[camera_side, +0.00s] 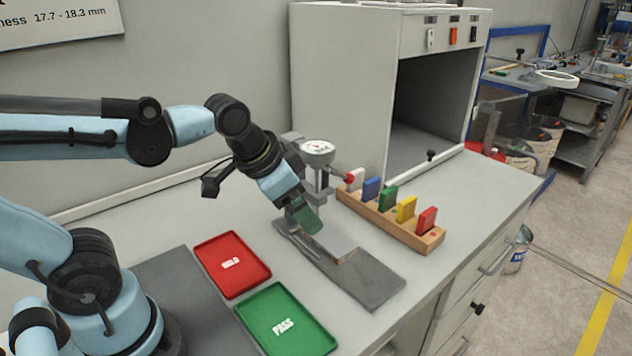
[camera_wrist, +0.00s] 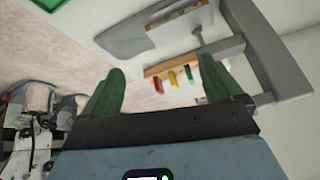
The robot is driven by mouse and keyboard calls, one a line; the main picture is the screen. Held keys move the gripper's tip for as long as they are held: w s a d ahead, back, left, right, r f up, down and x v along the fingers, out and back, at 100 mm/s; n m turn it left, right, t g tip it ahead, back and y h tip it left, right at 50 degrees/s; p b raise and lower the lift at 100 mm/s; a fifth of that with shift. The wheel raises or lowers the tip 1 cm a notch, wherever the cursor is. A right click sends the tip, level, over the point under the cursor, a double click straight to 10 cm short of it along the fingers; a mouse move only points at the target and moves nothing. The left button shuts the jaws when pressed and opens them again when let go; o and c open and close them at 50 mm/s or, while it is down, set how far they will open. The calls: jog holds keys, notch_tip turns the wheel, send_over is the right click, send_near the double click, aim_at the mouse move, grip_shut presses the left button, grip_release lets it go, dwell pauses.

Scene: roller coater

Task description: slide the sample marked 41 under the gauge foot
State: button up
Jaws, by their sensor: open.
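My gripper (camera_side: 305,218) is open, with green fingers, above the grey gauge base (camera_side: 372,290) in the side view. Both fingers show apart and empty in the wrist view (camera_wrist: 160,88). The dial gauge (camera_side: 318,150) stands behind my gripper; its foot is hidden there. A pale flat block with a brownish edge (camera_side: 345,252) lies on the base, just right of my fingers; it also shows in the wrist view (camera_wrist: 178,17). No number 41 is legible on anything, so I cannot tell which piece is that sample.
A wooden rack (camera_side: 430,238) holds several coloured pieces to the right of the gauge. A red tray (camera_side: 262,279) and a green tray marked PASS (camera_side: 327,344) lie left of the base. A grey cabinet (camera_side: 345,90) stands behind. The bench's right edge is near the rack.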

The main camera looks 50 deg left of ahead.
jog(key=w+a+r+n+g+y, duration=0.3)
jog(key=w+a+r, duration=0.5)
jog(key=a+r, duration=0.3)
jog(key=shift+w+r+n+y, duration=0.25)
jog(key=shift+r+y, duration=0.45)
jog(key=shift+r, duration=1.05)
jog(key=shift+a, duration=0.1)
jog(key=shift+s, duration=0.1)
jog(key=s+d+f+t+h, duration=0.2)
jog(key=s+d+f, duration=0.3)
jog(key=f, duration=0.3)
jog(key=s+d+f+t+h, duration=0.2)
jog(key=s+d+f, duration=0.2)
jog(key=f, duration=0.4)
jog(key=shift+s+d, duration=0.35)
jog(key=shift+s, duration=0.25)
jog(key=shift+r, duration=0.1)
